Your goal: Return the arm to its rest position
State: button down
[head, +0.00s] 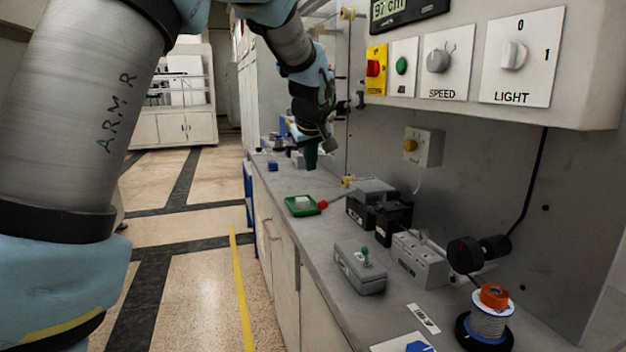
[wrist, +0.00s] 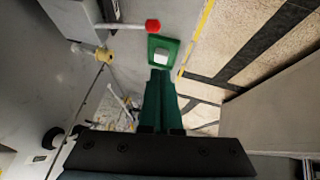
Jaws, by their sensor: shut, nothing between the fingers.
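My arm reaches out over the far part of the grey workbench (head: 300,245) in the head view. My gripper (head: 311,166) points down there, beyond a green tray that holds a white block. In the wrist view, the green fingers of my gripper (wrist: 160,73) are together with nothing between them. The green tray (head: 290,208) also shows in the wrist view (wrist: 154,43), just past the fingertips in the picture. Its white block (head: 302,202) lies inside it, apart from my fingers.
A red-knobbed lever (head: 323,204) stands beside the tray. Grey boxes (head: 360,267), a wire spool (head: 489,325) and a black clamp (head: 480,252) crowd the bench's near right. A control panel (head: 590,95) overhangs it. The tiled floor (head: 190,270) left of the bench is clear.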

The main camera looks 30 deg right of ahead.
jog(key=s+a+f+g+y+p, duration=0.1)
jog(key=a+f, duration=0.2)
jog(key=a, duration=0.9)
jog(key=s+a+f+g+y+p, duration=0.15)
jog(key=a+f, duration=0.25)
jog(key=a, duration=0.7)
jog(key=s+a+f+g, duration=0.1)
jog(key=s+a+f, duration=0.2)
jog(key=s+a, duration=0.3)
jog(key=s+a+f+g, duration=0.1)
jog(key=s+a+f, duration=0.2)
jog(key=s+a, duration=0.4)
jog(key=a, duration=0.3)
jog(key=shift+s+a+m, duration=0.25)
jog(key=shift+a+m, duration=0.05)
jog(key=shift+a, duration=0.1)
